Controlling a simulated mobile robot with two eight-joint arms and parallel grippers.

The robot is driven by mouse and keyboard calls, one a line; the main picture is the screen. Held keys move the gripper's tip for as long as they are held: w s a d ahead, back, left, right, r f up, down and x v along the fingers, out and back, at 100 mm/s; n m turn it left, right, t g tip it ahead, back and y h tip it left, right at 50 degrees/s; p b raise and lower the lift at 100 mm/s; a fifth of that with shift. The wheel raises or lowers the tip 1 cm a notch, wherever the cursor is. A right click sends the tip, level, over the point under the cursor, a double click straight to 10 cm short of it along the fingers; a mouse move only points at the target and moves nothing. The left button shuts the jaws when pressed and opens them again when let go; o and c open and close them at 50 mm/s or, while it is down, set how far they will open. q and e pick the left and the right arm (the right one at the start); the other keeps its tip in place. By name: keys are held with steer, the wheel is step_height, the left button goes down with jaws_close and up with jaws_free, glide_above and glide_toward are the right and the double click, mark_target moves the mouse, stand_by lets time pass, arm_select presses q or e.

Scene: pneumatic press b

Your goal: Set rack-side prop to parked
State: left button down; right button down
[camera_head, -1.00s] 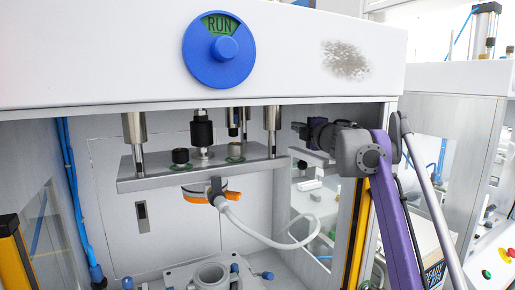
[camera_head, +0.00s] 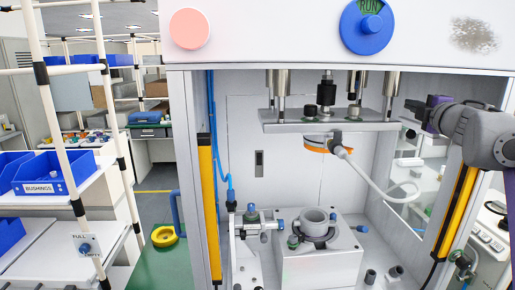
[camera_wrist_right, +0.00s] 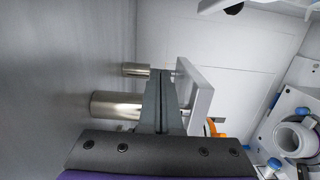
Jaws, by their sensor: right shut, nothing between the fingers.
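A slim upright metal piece with dark and blue knobs (camera_head: 242,252) stands inside the press at the left, on the side of the rack. I cannot tell for certain that it is the prop. The press plate (camera_head: 335,127) hangs on shiny guide posts above a white base block (camera_head: 318,264) with a round cup. My right gripper (camera_head: 408,104) is at the right end of the plate, high under the press head, far from the left piece. In the right wrist view my right gripper (camera_wrist_right: 158,78) is shut and empty, beside the plate's edge (camera_wrist_right: 201,95) and the posts. My left gripper is out of view.
A rack with blue bins (camera_head: 55,172) stands at the left. Yellow guard strips (camera_head: 208,205) line the press opening. A white hose (camera_head: 375,178) loops from the orange-rimmed part under the plate. The space between plate and base is open.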

steer(key=s+a+f+m+g, duration=0.4)
steer(key=s+a+f+m, duration=0.2)
steer(key=s+f, duration=0.6)
steer(key=s+a+f+m+g, duration=0.4)
steer(key=s+a+f, duration=0.5)
steer(key=f, duration=1.4)
steer(key=s+a+f+m+g, duration=0.3)
steer(key=s+a+f+m, duration=0.4)
steer(key=s+f, duration=1)
steer(key=shift+a+f+m+g+y, duration=0.3)
steer(key=shift+a+f+g, duration=0.1)
steer(key=shift+a+f, duration=0.1)
